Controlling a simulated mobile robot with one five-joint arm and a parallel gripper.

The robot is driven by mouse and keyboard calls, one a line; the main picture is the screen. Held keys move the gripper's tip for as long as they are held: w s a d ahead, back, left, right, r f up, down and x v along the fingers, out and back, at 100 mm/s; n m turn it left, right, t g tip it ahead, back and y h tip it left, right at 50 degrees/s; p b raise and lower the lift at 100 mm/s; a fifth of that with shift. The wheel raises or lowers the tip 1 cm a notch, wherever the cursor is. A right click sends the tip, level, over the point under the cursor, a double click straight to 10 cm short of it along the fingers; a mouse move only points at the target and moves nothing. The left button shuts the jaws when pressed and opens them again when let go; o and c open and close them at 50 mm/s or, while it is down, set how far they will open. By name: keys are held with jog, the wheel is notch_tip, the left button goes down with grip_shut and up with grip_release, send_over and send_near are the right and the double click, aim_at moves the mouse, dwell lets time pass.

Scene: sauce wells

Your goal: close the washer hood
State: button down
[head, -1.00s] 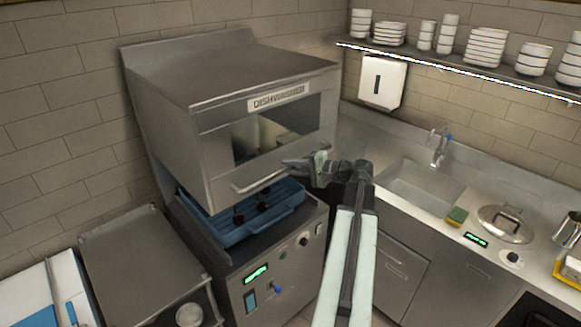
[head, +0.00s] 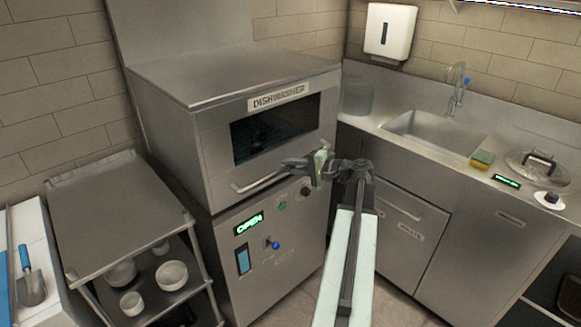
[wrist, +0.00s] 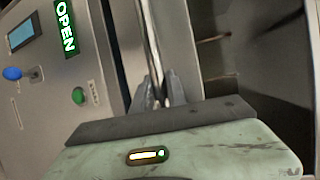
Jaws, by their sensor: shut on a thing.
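The washer hood (head: 205,150) is a steel box with a dark window and a "DISHWASHER" label, sitting low on the washer base (head: 228,285). Its front handle (head: 258,182) runs along the hood's lower front edge. My gripper (head: 296,163) is at the right end of this handle. In the wrist view my gripper (wrist: 152,95) is shut on the handle bar (wrist: 152,40), which passes between the fingers. The base's green display (head: 250,224) reads OPEN. I cannot tell whether a thin gap remains under the hood.
A steel cart (head: 120,190) with bowls on its lower shelf stands at the left. A counter with a sink (head: 435,133), a sponge (head: 482,159) and a lidded pot well (head: 538,168) is at the right. A little floor shows between washer and counter.

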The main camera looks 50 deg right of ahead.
jog(key=shift+f+b, duration=0.35)
jog(key=shift+f, duration=0.55)
jog(key=shift+s, duration=0.1)
jog(key=shift+a, duration=0.1)
jog(key=c, duration=1.3)
grip_release()
jog(key=p+v, duration=0.1)
jog(key=v, duration=0.6)
jog(key=shift+s+d+r, duration=0.1)
jog(key=shift+s+d, duration=0.15)
jog(key=shift+s, duration=0.1)
